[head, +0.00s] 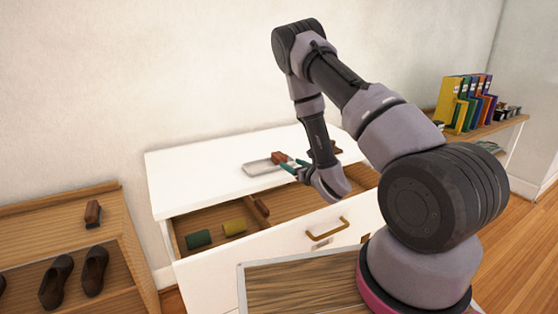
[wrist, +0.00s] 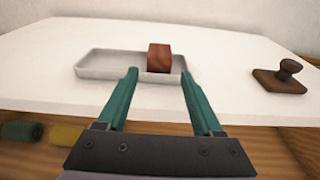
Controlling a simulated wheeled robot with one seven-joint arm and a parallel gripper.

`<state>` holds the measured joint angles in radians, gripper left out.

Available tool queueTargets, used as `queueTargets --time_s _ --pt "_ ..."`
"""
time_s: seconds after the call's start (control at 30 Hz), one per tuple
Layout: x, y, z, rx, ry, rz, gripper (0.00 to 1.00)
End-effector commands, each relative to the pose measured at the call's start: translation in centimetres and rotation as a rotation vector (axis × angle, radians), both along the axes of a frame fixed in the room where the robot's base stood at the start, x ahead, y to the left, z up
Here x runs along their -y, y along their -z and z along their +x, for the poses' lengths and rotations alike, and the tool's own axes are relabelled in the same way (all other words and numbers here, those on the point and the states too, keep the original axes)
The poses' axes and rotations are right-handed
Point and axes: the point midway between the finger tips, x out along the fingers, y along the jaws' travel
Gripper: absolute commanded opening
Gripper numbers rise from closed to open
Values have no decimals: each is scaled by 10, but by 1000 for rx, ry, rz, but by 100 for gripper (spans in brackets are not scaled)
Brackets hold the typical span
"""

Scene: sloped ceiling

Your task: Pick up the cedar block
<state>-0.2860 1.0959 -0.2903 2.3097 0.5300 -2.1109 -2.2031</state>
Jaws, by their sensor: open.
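The cedar block (wrist: 159,57) is a small reddish-brown block sitting in a shallow grey tray (wrist: 97,66) on the white dresser top. It also shows in the head view (head: 279,158). My gripper (wrist: 160,78) has two green fingers, open and empty. In the wrist view the fingertips reach the tray's near edge, one on each side of the block's line, with the block just beyond them. In the head view my gripper (head: 295,165) is at the tray's right, close to the block. I cannot tell whether the fingertips touch the tray.
A dark brown knobbed stamp-like object (wrist: 283,76) stands right of the tray. The dresser's top drawer (head: 281,206) is open below, holding a green roll (head: 198,239) and a yellow roll (head: 234,228). A shoe shelf (head: 62,206) stands left. The dresser top (head: 190,168) left of the tray is clear.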

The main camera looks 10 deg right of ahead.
Motion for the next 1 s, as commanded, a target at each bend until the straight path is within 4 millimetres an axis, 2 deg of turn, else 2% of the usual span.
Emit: queueTargets --time_s 0.2,0.47,0.7,0.8,1.0 --pt "-12 6 31 8 -10 -10 68" --pt "-19 10 53 5 -7 -7 68" --pt "-29 17 85 6 -6 -6 68" --pt "-32 19 95 5 -6 -6 68" --pt "-32 19 97 3 -6 -6 68"
